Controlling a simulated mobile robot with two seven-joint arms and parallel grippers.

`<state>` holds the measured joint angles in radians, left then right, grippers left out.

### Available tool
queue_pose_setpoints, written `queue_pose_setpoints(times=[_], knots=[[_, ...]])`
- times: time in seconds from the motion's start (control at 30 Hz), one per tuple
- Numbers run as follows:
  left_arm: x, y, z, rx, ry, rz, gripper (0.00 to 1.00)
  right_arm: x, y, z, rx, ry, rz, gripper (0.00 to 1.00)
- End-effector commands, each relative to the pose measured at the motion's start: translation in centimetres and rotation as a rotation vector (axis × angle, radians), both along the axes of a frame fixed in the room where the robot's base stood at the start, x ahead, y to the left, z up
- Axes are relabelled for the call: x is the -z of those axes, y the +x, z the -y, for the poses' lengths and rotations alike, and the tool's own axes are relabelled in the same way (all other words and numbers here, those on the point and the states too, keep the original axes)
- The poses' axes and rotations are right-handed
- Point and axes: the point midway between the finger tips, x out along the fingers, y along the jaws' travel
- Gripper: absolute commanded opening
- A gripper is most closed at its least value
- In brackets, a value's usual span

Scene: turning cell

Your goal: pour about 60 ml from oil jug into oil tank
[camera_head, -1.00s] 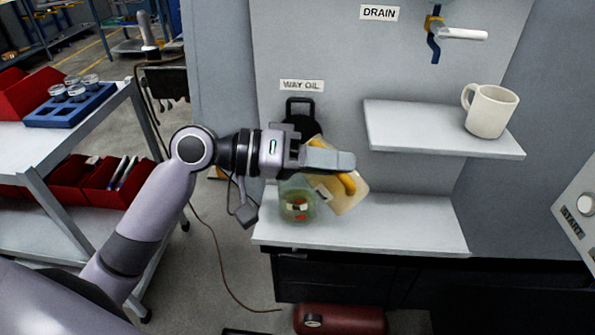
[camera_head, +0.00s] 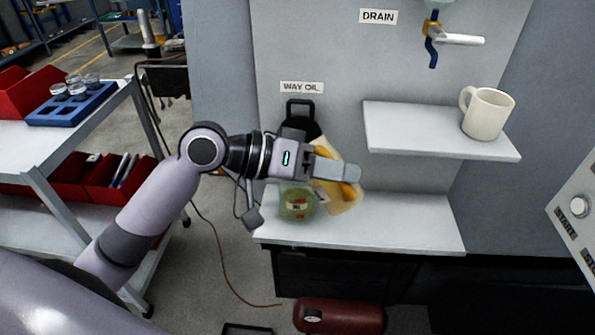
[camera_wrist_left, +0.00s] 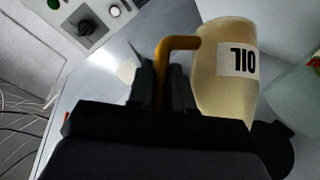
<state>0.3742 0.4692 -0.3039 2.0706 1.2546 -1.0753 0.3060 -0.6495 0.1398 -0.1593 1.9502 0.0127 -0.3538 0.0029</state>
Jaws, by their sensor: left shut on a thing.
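The oil jug (camera_head: 343,206) is cream-coloured with an orange handle and stands tilted at the tank's right side. It also shows in the left wrist view (camera_wrist_left: 225,92) with its OIL label. My left gripper (camera_head: 345,172) is shut on the jug's handle (camera_wrist_left: 180,43). The oil tank (camera_head: 297,204) is a see-through greenish vessel with red marks, on the lower shelf below the WAY OIL sign. A black open lid (camera_head: 300,110) stands up behind it. The gripper and jug partly hide the tank's top. I cannot see whether oil flows. My right gripper is not in view.
A white mug (camera_head: 488,114) stands on the upper shelf (camera_head: 430,135). A drain valve (camera_head: 455,38) hangs above. The lower shelf (camera_head: 410,232) is clear to the right of the jug. A cart with a blue rack (camera_head: 70,104) and red bins stands at left.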

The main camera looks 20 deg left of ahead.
Motion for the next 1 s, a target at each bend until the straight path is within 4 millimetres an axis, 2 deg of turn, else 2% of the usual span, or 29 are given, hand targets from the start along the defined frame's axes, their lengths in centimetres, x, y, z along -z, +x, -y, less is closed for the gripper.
queue_pose_setpoints(times=[0.37, 0.57, 1.0], knots=[[0.0, -0.2, 1.1, -0.002, 0.191, 0.069, 0.0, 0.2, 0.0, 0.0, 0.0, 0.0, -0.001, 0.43], [1.6, -0.6, 2.5, -0.003, 0.309, 0.107, 0.0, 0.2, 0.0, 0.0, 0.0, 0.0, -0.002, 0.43], [7.3, -1.1, 4.3, -0.014, 0.543, 0.181, 0.0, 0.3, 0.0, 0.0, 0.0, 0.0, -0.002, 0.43]])
